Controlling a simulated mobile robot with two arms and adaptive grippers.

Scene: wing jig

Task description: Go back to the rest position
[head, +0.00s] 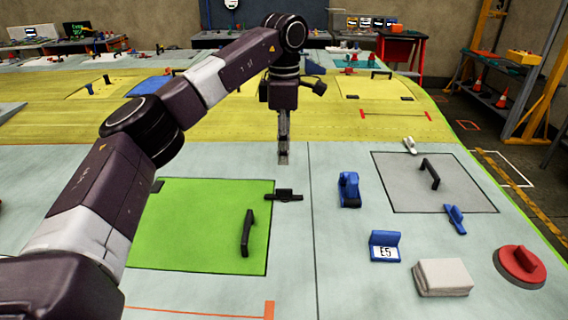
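My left arm reaches in from the lower left across the wing panel. Its gripper (283,157) points down above the pale panel surface, just behind the small black latch (284,195) at the edge of the green hatch (190,225). The fingers show as one narrow column, so I cannot tell whether they are open or shut. No held object shows at the fingertips. My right gripper is not in view.
On the panel to the right are a grey hatch (455,190), a blue tool (348,190), a blue E5 holder (384,246), a pale block (443,277) and a red disc (520,266). A yellow panel section (220,110) lies behind. An orange rack (545,75) stands at right.

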